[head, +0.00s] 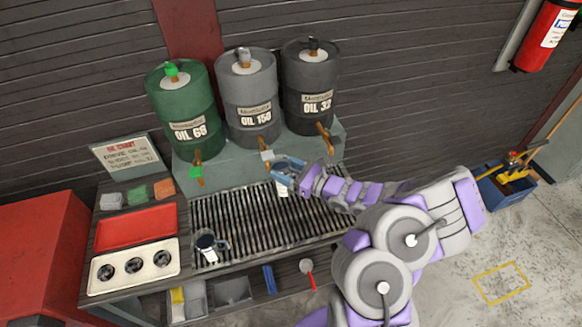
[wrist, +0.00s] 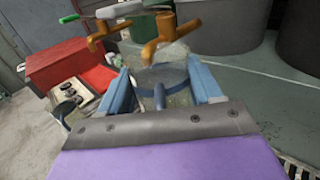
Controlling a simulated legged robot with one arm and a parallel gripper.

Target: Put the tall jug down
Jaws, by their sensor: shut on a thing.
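My gripper (head: 287,170) is shut on a jug (head: 282,188), with one blue finger on each side of it. In the wrist view my gripper (wrist: 160,82) has the jug's round blue-grey top (wrist: 162,74) between its fingers, and a blue-grey bar runs from it toward the palm. The jug is below the taps, over the back right of the slatted grate (head: 225,210). Its base is mostly hidden, so I cannot tell whether it touches the grate. A second, dark-topped jug (head: 207,246) stands on the grate at the front left.
Green (head: 181,108), grey (head: 248,98) and black (head: 309,86) oil drums with taps stand behind the grate. An orange tap (wrist: 165,38) is close above the jug. A red tray (head: 136,227) and a white holed tray (head: 133,266) lie left. The middle grate is clear.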

